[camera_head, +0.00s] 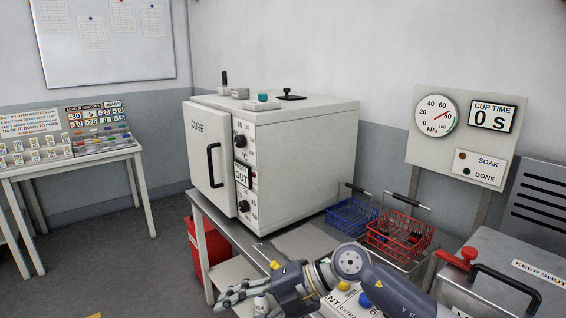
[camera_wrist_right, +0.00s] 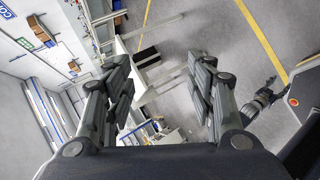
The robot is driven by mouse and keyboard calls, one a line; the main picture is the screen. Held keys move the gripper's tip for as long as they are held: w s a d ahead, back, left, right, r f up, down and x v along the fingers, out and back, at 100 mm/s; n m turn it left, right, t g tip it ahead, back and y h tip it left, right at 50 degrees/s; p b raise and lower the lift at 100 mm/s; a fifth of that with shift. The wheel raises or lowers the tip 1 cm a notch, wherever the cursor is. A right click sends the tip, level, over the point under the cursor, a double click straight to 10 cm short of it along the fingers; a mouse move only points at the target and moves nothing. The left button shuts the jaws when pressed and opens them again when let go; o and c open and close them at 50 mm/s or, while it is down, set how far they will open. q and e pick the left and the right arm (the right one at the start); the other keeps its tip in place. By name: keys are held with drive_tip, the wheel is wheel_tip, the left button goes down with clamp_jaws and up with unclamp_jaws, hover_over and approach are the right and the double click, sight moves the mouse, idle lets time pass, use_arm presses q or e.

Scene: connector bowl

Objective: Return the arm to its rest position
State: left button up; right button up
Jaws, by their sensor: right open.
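My right arm (camera_head: 385,287) comes in from the lower right of the head view. Its gripper (camera_head: 230,297) points left, in front of the bench with the cure oven. In the right wrist view the two fingers of this gripper (camera_wrist_right: 160,88) stand wide apart, with nothing between them but the distant floor and furniture. I do not see my left gripper in the head view.
The cure oven (camera_head: 290,150) stands shut on the bench, beside a blue wire basket (camera_head: 351,217) and a red wire basket (camera_head: 400,236). A lidded box (camera_head: 490,280) is at right. Open floor (camera_head: 120,270) lies left.

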drive_tip(key=s+a+r+m+t+y, duration=0.1)
drive_tip(key=a+r+m+t+y, duration=0.25)
drive_tip(key=r+y, duration=0.55)
drive_tip(key=w+d+r+m+t+h, duration=0.3)
drive_tip(key=w+d+m+t+h, duration=0.15)
drive_tip(key=d+m+t, duration=0.65)
drive_tip(key=s+d+f+m+t+h, duration=0.1)
drive_tip(key=d+f+m+t+h, duration=0.1)
drive_tip(key=d+f+m+h, duration=1.5)
drive_tip(key=s+d+f+g, duration=0.2)
drive_tip(key=s+f+g, duration=0.4)
drive_tip(key=s+f, duration=0.6)
drive_tip(key=s+d+f+g, duration=0.2)
drive_tip(key=s+f+g, duration=0.45)
drive_tip(key=s, duration=0.85)
wheel_tip(320, 180, down, 27)
drive_tip(key=s+g, duration=0.1)
drive_tip(key=s, duration=0.1)
drive_tip(key=s+d+f+g, duration=0.1)
drive_tip(key=s+d+f, duration=0.2)
drive_tip(key=s+f, duration=1.2)
drive_tip(key=shift+s, duration=0.75)
